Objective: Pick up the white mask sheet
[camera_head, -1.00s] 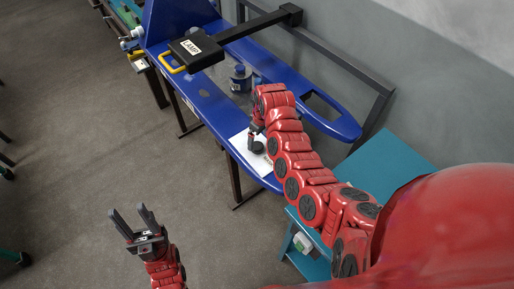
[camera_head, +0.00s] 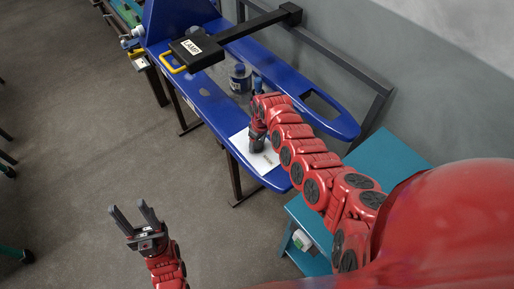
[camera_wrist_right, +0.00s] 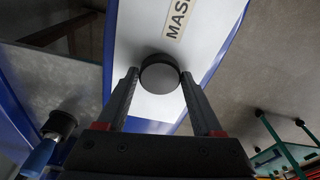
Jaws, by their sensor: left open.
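The white mask sheet (camera_head: 262,158) lies at the near end of the blue table. In the right wrist view the white mask sheet (camera_wrist_right: 207,40) bears a label starting "MAS" and a round dark knob (camera_wrist_right: 160,74) with a grey top. My right gripper (camera_head: 258,135) is over the sheet. In the right wrist view my right gripper (camera_wrist_right: 160,76) has one finger on each side of the knob, very close to it; I cannot tell whether they touch it. My left gripper (camera_head: 134,216) is open and empty, over the floor away from the table.
The blue table (camera_head: 215,108) has a black lamp arm labelled LAMP (camera_head: 197,50) over it. A dark blue-capped bottle (camera_head: 240,78) stands behind my right gripper. A teal stand (camera_head: 390,160) and a grey wall (camera_head: 430,80) are on the right.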

